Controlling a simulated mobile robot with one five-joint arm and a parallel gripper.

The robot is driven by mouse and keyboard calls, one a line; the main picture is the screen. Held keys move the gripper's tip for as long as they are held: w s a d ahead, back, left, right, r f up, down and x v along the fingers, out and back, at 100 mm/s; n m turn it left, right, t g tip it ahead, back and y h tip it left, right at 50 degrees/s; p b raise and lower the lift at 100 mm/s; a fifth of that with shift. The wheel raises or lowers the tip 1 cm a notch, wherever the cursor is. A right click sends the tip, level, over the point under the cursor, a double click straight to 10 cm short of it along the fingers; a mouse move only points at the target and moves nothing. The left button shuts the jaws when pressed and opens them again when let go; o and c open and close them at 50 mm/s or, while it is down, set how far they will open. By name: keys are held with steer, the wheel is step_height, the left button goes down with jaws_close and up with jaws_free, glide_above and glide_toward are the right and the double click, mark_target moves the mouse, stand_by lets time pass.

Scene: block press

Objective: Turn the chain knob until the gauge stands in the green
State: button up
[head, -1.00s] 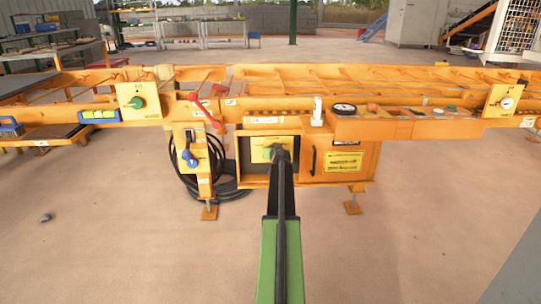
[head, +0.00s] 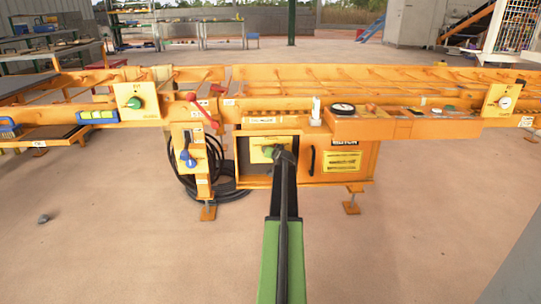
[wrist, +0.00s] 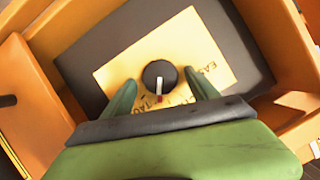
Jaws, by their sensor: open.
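A dark round knob (wrist: 160,75) with a white pointer line sits on a yellow plate (wrist: 118,72) in the wrist view. Its pointer runs down toward a small red mark. My gripper (wrist: 161,80) is open, with one green finger on each side of the knob; I cannot tell whether they touch it. In the head view my gripper (head: 272,151) reaches the yellow plate in the open bay of the orange machine and hides the knob. A round black-rimmed gauge (head: 342,108) lies on the machine's top, and a white dial (head: 505,102) is on the right plate. Their readings are too small to tell.
The orange bay's side wall (wrist: 32,85) stands close to my gripper on the left. A green knob (head: 136,102) is on the left plate, with a red lever (head: 205,110) beside it. Black hose (head: 186,185) coils below.

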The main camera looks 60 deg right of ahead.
steer(key=p+v, duration=0.6)
steer(key=v, duration=1.1)
steer(key=shift+a, duration=0.15)
steer(key=shift+s+r, duration=0.1)
